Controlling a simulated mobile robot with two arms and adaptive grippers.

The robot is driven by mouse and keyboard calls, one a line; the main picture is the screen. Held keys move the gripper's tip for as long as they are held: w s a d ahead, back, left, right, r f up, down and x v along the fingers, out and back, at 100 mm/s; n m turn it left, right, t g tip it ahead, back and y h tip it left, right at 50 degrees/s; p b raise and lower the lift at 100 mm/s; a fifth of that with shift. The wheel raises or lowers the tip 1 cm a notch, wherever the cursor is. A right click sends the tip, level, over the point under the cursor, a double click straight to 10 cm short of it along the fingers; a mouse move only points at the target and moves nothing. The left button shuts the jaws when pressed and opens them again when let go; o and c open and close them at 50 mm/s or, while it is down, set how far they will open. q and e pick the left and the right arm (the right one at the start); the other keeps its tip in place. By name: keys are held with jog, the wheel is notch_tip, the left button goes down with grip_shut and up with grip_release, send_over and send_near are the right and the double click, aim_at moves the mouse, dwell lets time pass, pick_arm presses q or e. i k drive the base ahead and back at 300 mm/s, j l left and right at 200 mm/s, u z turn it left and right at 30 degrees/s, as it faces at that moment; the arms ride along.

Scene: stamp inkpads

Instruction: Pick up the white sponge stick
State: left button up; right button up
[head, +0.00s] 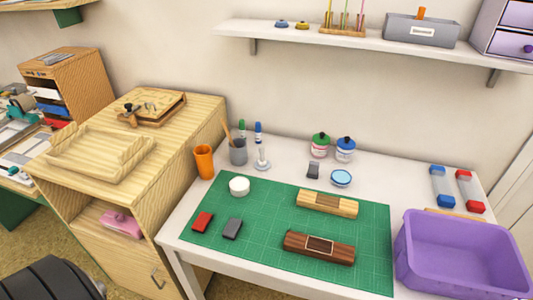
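A thin white stick (262,152) stands upright on a small round pale base at the back left of the white table. It looks like the white sponge stick, but its tip is too small to make out. Blue-topped and green-topped sticks (242,127) stand close behind it, by a grey cup (238,152). A round white pot (239,186) sits on the green mat in front of it. Neither of my grippers is in view.
The green cutting mat (215,250) holds two wooden blocks (326,203) and red and grey pads (203,222). An orange cup (204,161) stands left of the grey cup. Two jars (320,146) stand at the back. A purple bin (460,255) fills the right front. A shelf (350,42) hangs above.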

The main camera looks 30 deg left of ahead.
aim_at(262, 162)
jog(key=j+u, duration=0.35)
jog(key=i+j+u, duration=0.1)
jog(key=j+u, duration=0.2)
jog(key=j, duration=0.15)
jog(key=i+j+u, duration=0.15)
jog(key=j+u, duration=0.2)
jog(key=j, duration=0.1)
